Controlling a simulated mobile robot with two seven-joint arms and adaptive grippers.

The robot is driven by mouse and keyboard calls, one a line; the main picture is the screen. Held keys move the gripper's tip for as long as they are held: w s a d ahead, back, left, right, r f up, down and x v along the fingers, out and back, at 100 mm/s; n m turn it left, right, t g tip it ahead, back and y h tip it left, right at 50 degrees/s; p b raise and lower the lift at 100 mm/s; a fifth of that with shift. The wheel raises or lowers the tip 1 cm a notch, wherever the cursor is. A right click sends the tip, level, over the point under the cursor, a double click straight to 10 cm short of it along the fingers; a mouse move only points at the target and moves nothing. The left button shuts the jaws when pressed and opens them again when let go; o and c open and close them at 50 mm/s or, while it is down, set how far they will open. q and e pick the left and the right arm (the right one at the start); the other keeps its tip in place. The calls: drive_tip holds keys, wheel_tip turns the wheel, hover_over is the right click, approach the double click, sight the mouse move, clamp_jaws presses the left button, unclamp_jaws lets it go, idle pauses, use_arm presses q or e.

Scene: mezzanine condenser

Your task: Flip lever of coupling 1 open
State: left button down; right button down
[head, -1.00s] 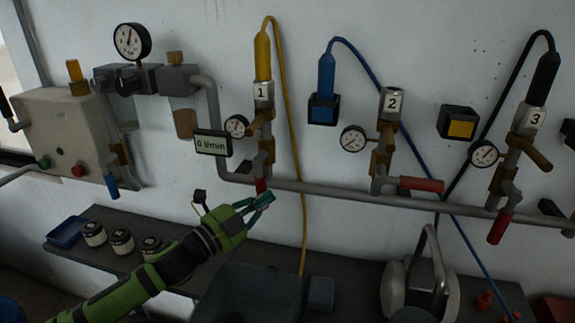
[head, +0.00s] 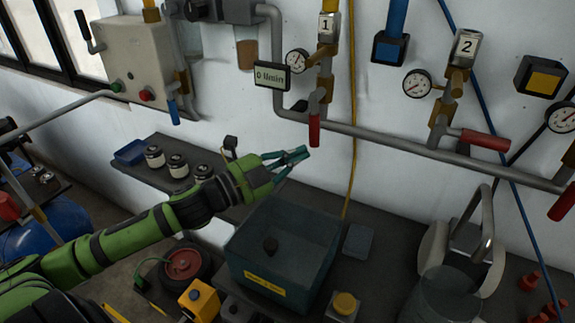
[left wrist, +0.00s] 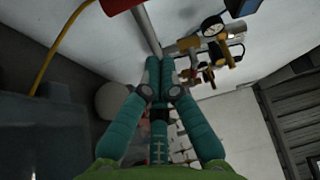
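Coupling 1 is the brass valve assembly with the white "1" label (head: 328,27) on the wall in the head view. Its red lever (head: 314,130) hangs straight down below the grey pipe. My left gripper (head: 306,152) has teal fingers whose tips meet just below and left of the lever's lower end, with no clear contact visible. In the left wrist view the fingertips (left wrist: 159,70) come together with nothing seen between them. A red part (left wrist: 118,4), probably a lever handle, is cut off at the top edge there. My right gripper is not in view.
A grey pipe (head: 390,142) runs along the wall under the couplings. Coupling 2 has a red lever (head: 485,139) pointing sideways. A yellow hose (head: 353,110) hangs right of coupling 1. A teal bin (head: 325,248) stands below the gripper. A flow display (head: 272,75) is left of coupling 1.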

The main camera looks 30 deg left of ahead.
use_arm(q)
drive_tip(key=shift+v, duration=1)
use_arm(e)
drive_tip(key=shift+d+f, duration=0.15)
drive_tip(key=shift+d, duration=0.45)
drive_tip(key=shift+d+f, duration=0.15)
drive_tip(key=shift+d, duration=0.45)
use_arm(q)
drive_tip(key=shift+s+d+r, duration=0.15)
drive_tip(key=shift+d+r, duration=0.05)
drive_tip(key=shift+d, duration=0.15)
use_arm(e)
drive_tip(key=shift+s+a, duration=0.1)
